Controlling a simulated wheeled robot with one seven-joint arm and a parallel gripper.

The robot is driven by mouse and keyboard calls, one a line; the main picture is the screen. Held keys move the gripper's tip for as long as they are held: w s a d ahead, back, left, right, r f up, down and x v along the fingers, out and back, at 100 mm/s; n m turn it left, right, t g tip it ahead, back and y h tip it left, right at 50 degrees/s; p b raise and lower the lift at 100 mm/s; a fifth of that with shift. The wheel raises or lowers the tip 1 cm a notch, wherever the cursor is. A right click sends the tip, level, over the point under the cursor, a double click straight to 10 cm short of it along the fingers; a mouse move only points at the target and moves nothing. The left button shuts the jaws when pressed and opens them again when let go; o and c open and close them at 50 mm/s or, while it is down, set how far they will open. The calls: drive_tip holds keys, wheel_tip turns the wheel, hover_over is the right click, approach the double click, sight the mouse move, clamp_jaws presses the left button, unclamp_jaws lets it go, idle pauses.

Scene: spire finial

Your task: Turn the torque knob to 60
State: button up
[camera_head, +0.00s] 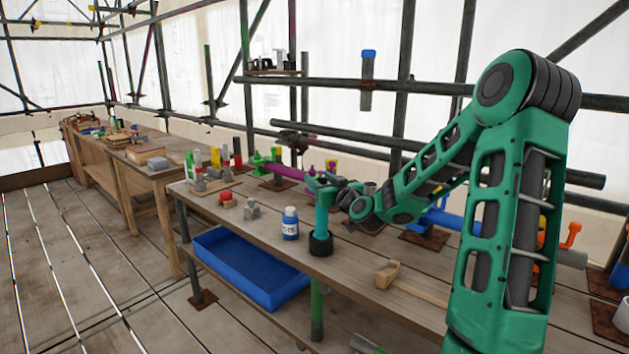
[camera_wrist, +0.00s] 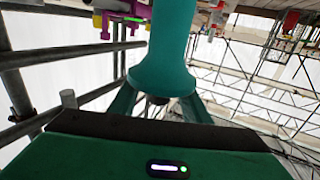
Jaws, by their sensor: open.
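A teal upright tool (camera_head: 321,222) with a round black base stands on the workbench (camera_head: 240,225). My gripper (camera_head: 328,184) is at its upper end, its fingers hard to tell apart from the teal tool in the head view. In the wrist view a teal shaft with a flared collar (camera_wrist: 168,78) fills the upper middle. My gripper (camera_wrist: 157,110) shows there with its two teal fingers apart, below the collar. A small dark round part (camera_wrist: 157,99) sits between them; I cannot tell whether it is the torque knob. No scale or number is readable.
A blue bottle (camera_head: 290,224) stands left of the tool, with a wooden mallet (camera_head: 408,284) to its right. A red-topped item (camera_head: 226,199) and small grey parts (camera_head: 252,210) lie farther left. A blue bin (camera_head: 250,268) is below the bench edge. Scaffold pipes (camera_head: 335,139) run behind.

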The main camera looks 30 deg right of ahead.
drive_tip(key=shift+w+d, duration=0.1)
drive_tip(key=shift+w, duration=1.05)
drive_tip(key=c, duration=1)
drive_tip(key=shift+c, duration=0.2)
drive_tip(key=shift+y, duration=0.3)
drive_tip(key=n+y, duration=0.2)
drive_tip(key=y, duration=0.1)
drive_tip(key=a+n+g+y, duration=0.1)
drive_tip(key=n+y, duration=0.2)
drive_tip(key=y, duration=0.1)
drive_tip(key=shift+s+a, duration=0.1)
drive_tip(key=shift+a, duration=0.1)
drive_tip(key=shift+s+a+n+g+y, duration=0.15)
drive_tip(key=shift+a+n+g+y, duration=0.1)
drive_tip(key=shift+n+g+y, duration=0.65)
drive_tip(key=shift+s+a+n+g+y, duration=0.25)
drive_tip(key=shift+n+g+y, duration=0.35)
drive_tip(key=shift+y, duration=0.65)
drive_tip(key=shift+s+a+n+g+y, duration=0.1)
drive_tip(key=shift+a+n+g+y, duration=0.2)
drive_tip(key=shift+n+g+y, duration=0.5)
drive_tip(key=shift+y, duration=0.35)
